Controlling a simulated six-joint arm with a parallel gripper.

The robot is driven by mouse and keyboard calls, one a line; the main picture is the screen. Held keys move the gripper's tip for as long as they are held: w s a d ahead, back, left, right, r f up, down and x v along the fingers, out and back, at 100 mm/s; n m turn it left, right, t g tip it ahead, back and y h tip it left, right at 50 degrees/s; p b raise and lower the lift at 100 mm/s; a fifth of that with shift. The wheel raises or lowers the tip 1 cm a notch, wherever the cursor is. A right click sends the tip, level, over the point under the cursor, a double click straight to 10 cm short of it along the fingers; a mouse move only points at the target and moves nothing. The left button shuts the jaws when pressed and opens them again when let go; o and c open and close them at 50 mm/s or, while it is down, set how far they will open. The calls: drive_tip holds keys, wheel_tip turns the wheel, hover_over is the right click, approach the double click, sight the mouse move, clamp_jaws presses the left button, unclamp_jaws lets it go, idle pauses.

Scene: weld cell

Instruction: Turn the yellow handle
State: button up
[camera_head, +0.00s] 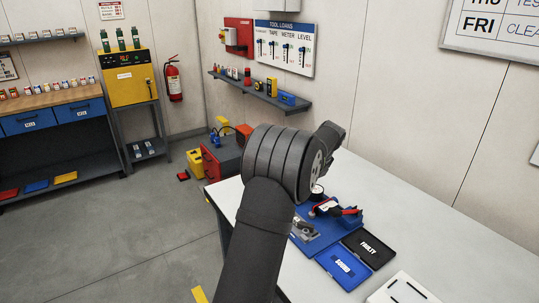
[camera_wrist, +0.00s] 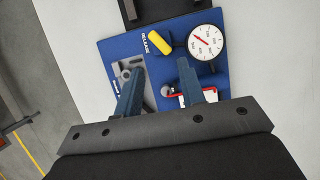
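The yellow handle (camera_wrist: 159,43) is a short rounded bar lying at a slant on the blue board (camera_wrist: 110,52), next to the printed word RELEASE in the wrist view. A round white gauge (camera_wrist: 205,42) with a red needle is just right of it. My gripper (camera_wrist: 160,68) is open, its two fingers apart with nothing between them. In the picture the handle lies just beyond the fingertips, between their lines; the height gap cannot be told. In the head view my arm hides the handle, and the board (camera_head: 324,237) shows only partly.
A grey metal fixture (camera_wrist: 128,70) is by the left finger, and a red-and-white item (camera_wrist: 178,97) by the right one. A blue tray (camera_head: 343,265) and a black tray marked FAULTY (camera_head: 370,249) lie on the white table (camera_head: 450,250). The table's right part is mostly clear.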

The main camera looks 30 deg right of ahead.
drive_tip(key=v, duration=0.9)
drive_tip(key=w+a+r+m+g+h, duration=0.1)
drive_tip(key=a+r+m+h, duration=0.2)
drive_tip(key=m, duration=1.5)
drive_tip(key=w+a+r+m+g+h, duration=0.1)
drive_tip(key=a+r+m, duration=0.4)
drive_tip(key=m, duration=1.3)
drive_tip(key=a+x, duration=0.1)
drive_tip(key=x, duration=1)
drive_tip(key=v, duration=0.9)
drive_tip(key=s+a+r, duration=0.2)
drive_tip(key=s+a, duration=0.1)
drive_tip(key=a, duration=0.7)
drive_tip(key=shift+r+m, duration=0.15)
drive_tip(key=shift+m, duration=0.15)
